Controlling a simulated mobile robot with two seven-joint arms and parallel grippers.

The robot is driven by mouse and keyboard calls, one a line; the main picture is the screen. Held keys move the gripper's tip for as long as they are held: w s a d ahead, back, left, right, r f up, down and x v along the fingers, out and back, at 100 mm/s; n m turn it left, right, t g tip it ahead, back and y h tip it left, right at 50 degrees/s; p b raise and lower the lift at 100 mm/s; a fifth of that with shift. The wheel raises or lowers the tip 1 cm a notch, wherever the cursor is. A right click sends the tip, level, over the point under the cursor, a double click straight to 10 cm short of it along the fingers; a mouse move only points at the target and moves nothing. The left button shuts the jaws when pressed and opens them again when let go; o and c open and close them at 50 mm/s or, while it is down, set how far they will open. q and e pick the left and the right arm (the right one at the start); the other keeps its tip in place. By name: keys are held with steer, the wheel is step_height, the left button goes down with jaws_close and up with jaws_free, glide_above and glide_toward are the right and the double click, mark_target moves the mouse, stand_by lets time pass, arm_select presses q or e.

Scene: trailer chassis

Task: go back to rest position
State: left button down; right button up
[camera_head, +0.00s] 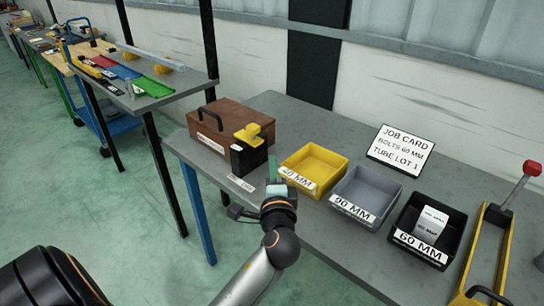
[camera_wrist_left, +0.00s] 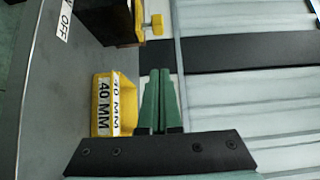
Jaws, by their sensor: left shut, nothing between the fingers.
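My left gripper (camera_head: 274,170) is over the front edge of the grey table (camera_head: 300,120), in front of the yellow 40 MM bin (camera_head: 314,170). In the left wrist view its two green fingers (camera_wrist_left: 161,85) lie side by side, shut and empty. The 40 MM bin shows beside the fingers in the left wrist view (camera_wrist_left: 113,105). My right gripper is not in view.
A grey 90 MM bin (camera_head: 364,196) and a black 60 MM bin (camera_head: 425,226) holding white boxes stand to the right. A brown case (camera_head: 222,132) and a black-and-yellow device (camera_head: 248,152) stand left. A job card (camera_head: 401,149) lies behind the bins.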

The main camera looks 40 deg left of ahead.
arm_select(q)
steer(key=shift+s+d, duration=0.25)
steer(key=shift+s, duration=0.05)
stand_by(0.4)
steer(key=s+d+f+n+g+h, duration=0.1)
steer(key=s+f+n+g+h, duration=0.2)
steer(key=f, duration=0.4)
steer(key=s+d+f+n+g+h, duration=0.1)
steer(key=s+f+n+g+h, duration=0.1)
steer(key=s+f, duration=0.4)
steer(key=s+d+f+n+g+h, duration=0.25)
steer(key=s+d+f+h, duration=0.2)
steer(key=s, duration=0.35)
steer(key=s+d+f+n+g+h, duration=0.1)
steer(key=s+d+f+g+h, duration=0.2)
steer(key=s+d, duration=0.3)
steer(key=w+d+f+t+h+p, duration=0.1)
steer(key=w+d+f+t+p, duration=0.2)
steer(key=f+t+p, duration=0.2)
steer(key=shift+w+d+f+t, duration=0.15)
steer(key=shift+w+f+t, duration=0.1)
steer(key=shift+f+t, duration=0.2)
steer(key=shift+m, duration=0.25)
